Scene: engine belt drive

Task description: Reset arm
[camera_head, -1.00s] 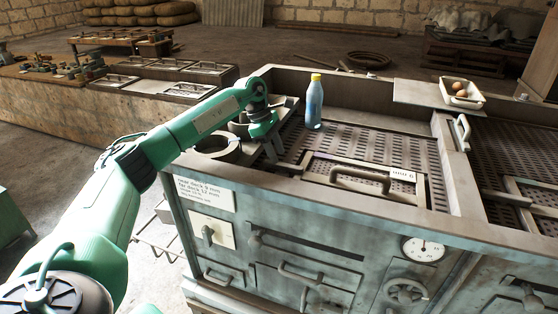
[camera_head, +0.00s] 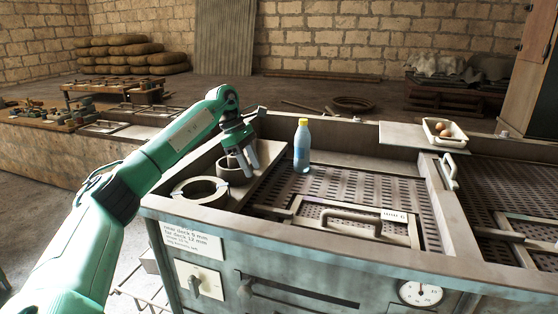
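My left arm comes in from the left. Its gripper (camera_head: 249,168) hangs with fingers pointing down over the left end of the machine top. The two fingers look apart, with nothing visible between them. The gripper is just left of a blue bottle with a yellow cap (camera_head: 302,148), which stands upright on the deck. Two grey ring-shaped parts are close by: one ring (camera_head: 200,192) lies at the front left corner, and another ring (camera_head: 231,167) sits partly behind the gripper. My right gripper is not in view.
A perforated deck has a handled hatch (camera_head: 352,222) in front of the bottle. A raised handle (camera_head: 449,171) is on the divider. A gauge (camera_head: 420,292) is on the front face.

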